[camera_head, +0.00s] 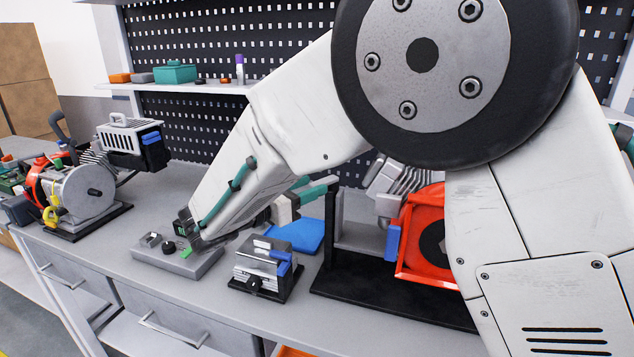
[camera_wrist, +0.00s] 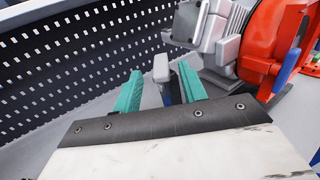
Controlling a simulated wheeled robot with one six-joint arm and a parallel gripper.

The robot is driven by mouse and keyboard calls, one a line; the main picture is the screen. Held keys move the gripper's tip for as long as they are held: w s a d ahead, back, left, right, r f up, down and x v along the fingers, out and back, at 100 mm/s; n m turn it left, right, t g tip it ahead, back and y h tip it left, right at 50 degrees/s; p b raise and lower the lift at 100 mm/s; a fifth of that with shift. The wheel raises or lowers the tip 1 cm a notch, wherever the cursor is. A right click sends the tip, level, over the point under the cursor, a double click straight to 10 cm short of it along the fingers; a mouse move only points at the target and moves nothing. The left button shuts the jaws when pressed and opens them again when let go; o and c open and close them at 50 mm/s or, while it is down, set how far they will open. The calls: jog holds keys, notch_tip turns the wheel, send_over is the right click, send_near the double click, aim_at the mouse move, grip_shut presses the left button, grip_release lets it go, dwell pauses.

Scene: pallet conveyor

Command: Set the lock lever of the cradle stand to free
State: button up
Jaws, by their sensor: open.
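The cradle stand has a black base (camera_head: 385,288) with an upright post and carries a red-orange part (camera_head: 428,235) with a grey ribbed body. The red part (camera_wrist: 268,42) also shows at the upper right of the wrist view. My gripper (camera_head: 322,183) is open at the stand's left end, its teal fingers partly visible past my arm. In the wrist view, a light grey bar-like piece (camera_wrist: 161,67) shows between the open fingers; I cannot tell whether they touch it or whether it is the lock lever. A blue handle (camera_wrist: 286,70) is on the red part. My arm hides much of the stand.
A small grey vise-like block (camera_head: 265,262), a grey control box (camera_head: 178,258) and a blue tray (camera_head: 297,236) lie on the bench left of the stand. A motor-like machine (camera_head: 80,190) stands further left. A perforated wall (camera_wrist: 70,60) rises behind.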

jog(key=shift+x, duration=1.5)
grip_shut()
